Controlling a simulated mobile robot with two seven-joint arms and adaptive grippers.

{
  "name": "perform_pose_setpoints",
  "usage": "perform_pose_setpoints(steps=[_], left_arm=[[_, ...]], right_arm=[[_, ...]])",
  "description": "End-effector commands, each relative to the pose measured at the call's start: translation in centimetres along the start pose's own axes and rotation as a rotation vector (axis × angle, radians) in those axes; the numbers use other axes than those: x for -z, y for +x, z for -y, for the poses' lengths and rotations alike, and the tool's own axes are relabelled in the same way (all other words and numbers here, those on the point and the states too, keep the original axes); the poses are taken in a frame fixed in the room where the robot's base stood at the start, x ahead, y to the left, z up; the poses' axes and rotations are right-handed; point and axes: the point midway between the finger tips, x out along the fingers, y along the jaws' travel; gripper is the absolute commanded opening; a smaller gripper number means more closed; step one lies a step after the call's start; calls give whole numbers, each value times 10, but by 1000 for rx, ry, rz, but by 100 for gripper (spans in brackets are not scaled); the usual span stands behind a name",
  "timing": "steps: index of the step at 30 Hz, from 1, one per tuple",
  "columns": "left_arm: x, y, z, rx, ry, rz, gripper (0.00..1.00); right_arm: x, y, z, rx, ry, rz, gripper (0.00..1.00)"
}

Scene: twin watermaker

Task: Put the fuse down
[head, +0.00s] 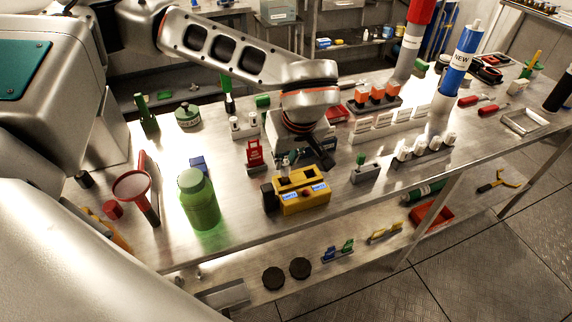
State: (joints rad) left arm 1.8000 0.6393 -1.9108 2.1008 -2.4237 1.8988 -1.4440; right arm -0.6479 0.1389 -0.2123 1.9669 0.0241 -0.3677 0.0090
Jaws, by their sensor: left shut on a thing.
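My left gripper (305,155) points down over the middle of the steel bench, just behind a yellow box-shaped device (302,191) with small blue displays. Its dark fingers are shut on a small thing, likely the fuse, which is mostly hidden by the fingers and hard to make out. I cannot tell whether the held thing touches anything below. My right gripper is not in view.
A green jar (198,200) and a red funnel (132,186) stand left on the bench (245,225). A red tag-like item (254,154) is left of the gripper. A small grey block (365,174) and a rack of white items (425,150) stand right. Some bare bench lies between them.

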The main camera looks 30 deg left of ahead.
Motion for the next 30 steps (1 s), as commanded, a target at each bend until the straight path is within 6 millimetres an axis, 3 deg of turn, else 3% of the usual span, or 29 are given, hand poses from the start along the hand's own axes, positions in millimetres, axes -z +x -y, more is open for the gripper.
perform_pose_setpoints(steps=[5,11,12,14,25,30], left_arm=[[-10,22,0,2,1,2,0],[-10,24,0,0,0,0,0],[-10,24,0,0,0,0,20],[-10,24,0,0,0,0,34],[-10,22,0,0,0,0,34],[-9,5,-1,-3,0,-2,34]], right_arm=[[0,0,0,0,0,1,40],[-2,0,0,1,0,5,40],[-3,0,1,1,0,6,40],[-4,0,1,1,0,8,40],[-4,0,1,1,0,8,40],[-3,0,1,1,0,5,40]])
